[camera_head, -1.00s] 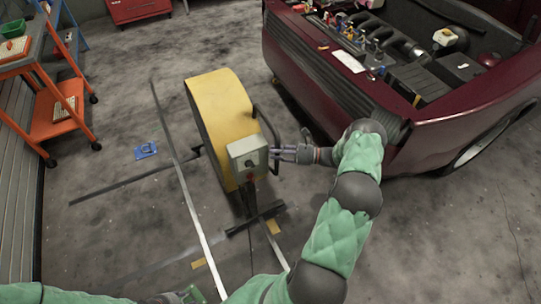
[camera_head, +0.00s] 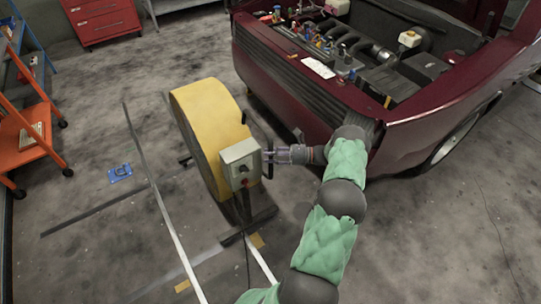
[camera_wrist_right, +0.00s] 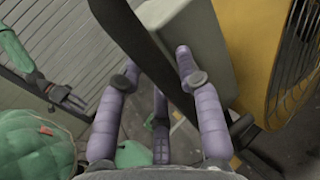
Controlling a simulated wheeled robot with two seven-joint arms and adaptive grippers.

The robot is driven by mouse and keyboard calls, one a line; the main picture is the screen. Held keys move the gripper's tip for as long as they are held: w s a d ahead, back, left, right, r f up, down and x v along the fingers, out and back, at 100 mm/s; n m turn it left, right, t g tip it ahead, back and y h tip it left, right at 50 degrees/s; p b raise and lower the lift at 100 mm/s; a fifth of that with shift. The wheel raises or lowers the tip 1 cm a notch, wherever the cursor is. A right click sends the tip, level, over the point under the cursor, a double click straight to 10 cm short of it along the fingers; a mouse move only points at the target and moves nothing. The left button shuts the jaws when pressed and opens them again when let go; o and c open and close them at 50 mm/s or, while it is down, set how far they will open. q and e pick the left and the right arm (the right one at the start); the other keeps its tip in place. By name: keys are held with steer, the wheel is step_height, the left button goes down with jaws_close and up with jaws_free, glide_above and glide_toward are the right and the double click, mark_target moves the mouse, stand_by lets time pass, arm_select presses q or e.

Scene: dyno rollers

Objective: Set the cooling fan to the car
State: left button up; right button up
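The yellow cooling fan (camera_head: 190,125) stands on a dark stand on the floor, left of the dark red car (camera_head: 310,95) with its engine bay uncovered. The fan's grey control box (camera_head: 240,163) faces me, with a dark handle bar beside it. My right gripper (camera_head: 270,156) is at this bar, beside the box. In the right wrist view, my right gripper (camera_wrist_right: 157,62) has its fingers spread, with the dark bar (camera_wrist_right: 160,50) crossing between them; firm contact is not visible. My left gripper (camera_wrist_right: 68,97) shows small there, fingers apart and empty.
An orange cart (camera_head: 25,140) stands at the left and a red drawer cabinet (camera_head: 105,20) at the back. A small blue item (camera_head: 119,173) lies on the floor. Floor in front of the car at right is clear.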

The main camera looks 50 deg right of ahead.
steer(key=shift+o, duration=0.8)
steer(key=shift+d+r, duration=0.1)
steer(key=shift+d, duration=0.15)
steer(key=v, duration=1.2)
